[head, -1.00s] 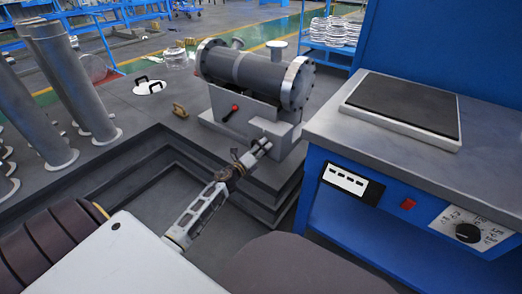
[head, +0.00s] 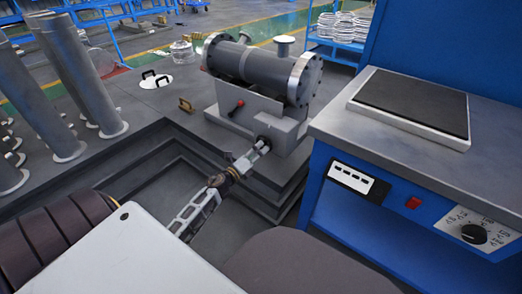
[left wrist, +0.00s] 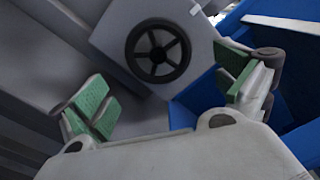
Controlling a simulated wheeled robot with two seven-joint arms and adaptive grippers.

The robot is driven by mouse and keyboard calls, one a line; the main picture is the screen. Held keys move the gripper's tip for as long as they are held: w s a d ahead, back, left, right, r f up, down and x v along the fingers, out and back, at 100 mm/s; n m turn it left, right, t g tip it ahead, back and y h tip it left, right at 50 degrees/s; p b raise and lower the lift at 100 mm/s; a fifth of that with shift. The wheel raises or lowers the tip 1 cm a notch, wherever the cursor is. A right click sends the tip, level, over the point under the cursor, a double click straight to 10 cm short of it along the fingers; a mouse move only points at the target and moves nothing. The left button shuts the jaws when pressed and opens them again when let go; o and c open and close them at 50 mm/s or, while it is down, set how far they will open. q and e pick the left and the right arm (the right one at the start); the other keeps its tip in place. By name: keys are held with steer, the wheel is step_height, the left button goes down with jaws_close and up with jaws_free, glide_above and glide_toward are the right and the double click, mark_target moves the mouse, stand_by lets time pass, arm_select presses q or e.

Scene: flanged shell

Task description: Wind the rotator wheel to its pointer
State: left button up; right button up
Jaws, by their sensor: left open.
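The rotator wheel (left wrist: 158,50) is a dark spoked handwheel on the grey face of the rotator's box (left wrist: 185,85). In the head view it is largely hidden by my left gripper (head: 262,148), which is at the near side of the rotator base (head: 274,128). In the left wrist view my left gripper (left wrist: 168,90) is open, its green-padded fingers apart, with the wheel beyond and between them, not gripped. The grey flanged shell (head: 262,72) lies on top of the rotator. A small pale mark (left wrist: 195,10) shows above the wheel's right; I cannot tell if it is the pointer.
A blue workbench (head: 425,130) with a dark plate and a dial stands close on the right. Grey pipes (head: 85,85) stand on the left. A stepped dark ledge (head: 170,140) surrounds the rotator's near side.

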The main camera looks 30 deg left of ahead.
arm_select(q)
steer(key=shift+s+a, duration=0.15)
steer(key=shift+s, duration=1.35)
steer(key=shift+s+a, duration=0.1)
steer(key=shift+s, duration=1.35)
